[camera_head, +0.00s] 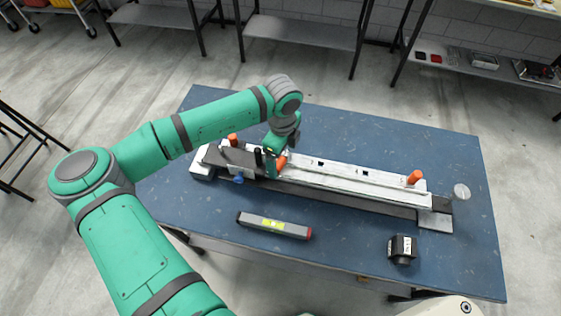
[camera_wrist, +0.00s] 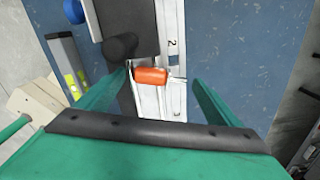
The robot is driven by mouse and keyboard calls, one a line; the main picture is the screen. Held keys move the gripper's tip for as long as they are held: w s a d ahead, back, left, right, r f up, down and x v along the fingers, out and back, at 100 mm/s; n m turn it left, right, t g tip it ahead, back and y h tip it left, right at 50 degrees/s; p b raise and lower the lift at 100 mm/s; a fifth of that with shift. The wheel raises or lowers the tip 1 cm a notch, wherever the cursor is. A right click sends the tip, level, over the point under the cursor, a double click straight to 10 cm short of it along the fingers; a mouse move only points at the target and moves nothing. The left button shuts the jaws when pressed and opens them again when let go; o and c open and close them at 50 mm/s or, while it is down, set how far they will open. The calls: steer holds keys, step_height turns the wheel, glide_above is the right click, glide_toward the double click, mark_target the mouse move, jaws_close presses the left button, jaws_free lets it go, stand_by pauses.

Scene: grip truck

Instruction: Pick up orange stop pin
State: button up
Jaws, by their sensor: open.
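An orange stop pin (camera_wrist: 151,76) shows in the wrist view, lying across a white metal rail (camera_wrist: 172,105). My gripper (camera_wrist: 160,78) is open, with one finger to the left of the pin and one to the right. A gap shows between the pin and the right finger; whether the left finger touches anything is unclear. In the head view my gripper (camera_head: 274,153) is over the left part of the long fixture, beside an orange pin (camera_head: 281,163) that it partly hides. Other orange pins stand at the fixture's left (camera_head: 233,140) and right (camera_head: 415,177).
A black knob (camera_wrist: 120,47) is close to the left finger. A blue knob (camera_head: 239,180) is at the fixture's front. A spirit level (camera_head: 274,225) and a dark block (camera_head: 402,248) lie on the blue table (camera_head: 340,245). A clear round disc (camera_head: 461,191) lies at right.

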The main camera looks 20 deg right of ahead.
steer(key=shift+w+f, duration=0.1)
steer(key=shift+f, duration=0.05)
steer(key=c, duration=0.4)
steer(key=shift+d, duration=0.15)
steer(key=c, duration=1)
